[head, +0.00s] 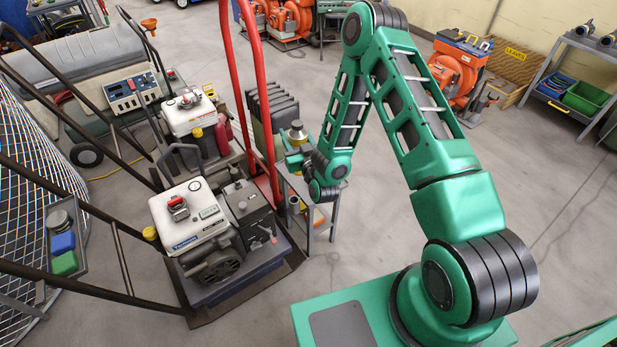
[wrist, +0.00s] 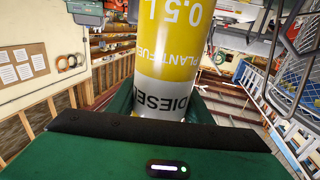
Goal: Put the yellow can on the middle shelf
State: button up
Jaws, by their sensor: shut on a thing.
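The yellow can (head: 297,132) is held upright or nearly so in my gripper (head: 299,150), in the middle of the head view. In the wrist view the can (wrist: 168,62) fills the space between the fingers, with a yellow body, a white band and "DIESEL" lettering. My gripper is shut on it. A small grey metal shelf stand (head: 333,207) is below my gripper, partly hidden by my arm. It holds a grey cylindrical thing and something orange low down. Its separate levels are hard to make out, so I cannot tell which is the middle shelf.
A white-topped engine machine (head: 190,215) with long dark handles stands left of the stand. Red handle bars (head: 262,95) rise close to my gripper's left. Dark ribbed canisters (head: 272,110) are just behind the can. The floor to the right (head: 390,225) is clear.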

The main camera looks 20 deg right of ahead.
jog(key=a+f, duration=0.2)
jog(key=a, duration=0.7)
jog(key=w+d+f+y, duration=0.1)
jog(key=w+d+f, duration=0.4)
jog(key=d+f, duration=0.4)
jog(key=shift+w+d+f, duration=0.25)
jog(key=shift+d+f, duration=0.15)
jog(key=shift+f, duration=0.5)
jog(key=o, duration=1.1)
